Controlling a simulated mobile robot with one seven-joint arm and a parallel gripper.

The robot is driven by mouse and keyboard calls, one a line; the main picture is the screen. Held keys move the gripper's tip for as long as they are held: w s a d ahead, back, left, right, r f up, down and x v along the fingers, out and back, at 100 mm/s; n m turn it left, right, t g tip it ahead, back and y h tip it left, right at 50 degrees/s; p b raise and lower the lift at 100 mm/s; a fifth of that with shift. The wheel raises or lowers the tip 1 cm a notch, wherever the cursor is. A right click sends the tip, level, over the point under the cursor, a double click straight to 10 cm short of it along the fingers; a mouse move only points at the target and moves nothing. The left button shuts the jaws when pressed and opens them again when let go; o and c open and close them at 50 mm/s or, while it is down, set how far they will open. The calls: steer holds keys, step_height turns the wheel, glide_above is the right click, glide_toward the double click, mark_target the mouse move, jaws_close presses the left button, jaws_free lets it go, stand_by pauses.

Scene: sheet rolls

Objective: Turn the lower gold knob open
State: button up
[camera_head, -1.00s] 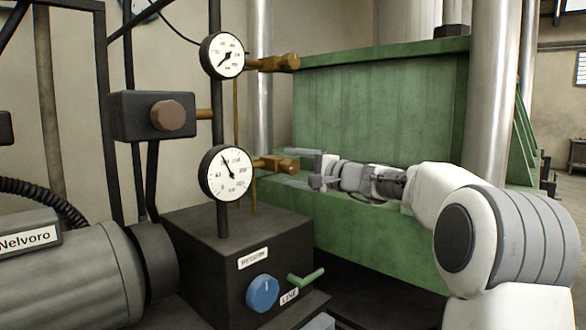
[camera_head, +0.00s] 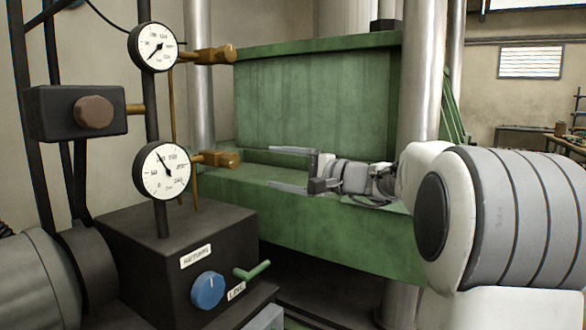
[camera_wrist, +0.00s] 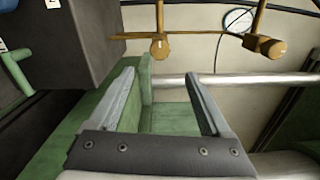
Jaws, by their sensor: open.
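The lower gold knob (camera_head: 228,160) sticks out to the right on a short brass valve behind the lower pressure gauge (camera_head: 164,170). In the wrist view, the lower gold knob (camera_wrist: 159,48) shows beyond my fingertips, roughly in line with the gap between them. My gripper (camera_head: 270,168) is open and empty, to the right of the knob and apart from it, with its fingers pointing left. In the wrist view my gripper (camera_wrist: 160,74) has both fingers spread with nothing between them.
The upper gold knob (camera_head: 222,55) sits above, beside the upper gauge (camera_head: 153,47). A dark box (camera_head: 150,245) with a blue dial (camera_head: 208,290) and a green lever (camera_head: 253,270) stands below. The green press (camera_head: 315,105) lies behind my gripper.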

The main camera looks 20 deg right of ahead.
steer(key=v, duration=0.3)
steer(key=shift+s+d, duration=0.15)
steer(key=shift+s, duration=0.1)
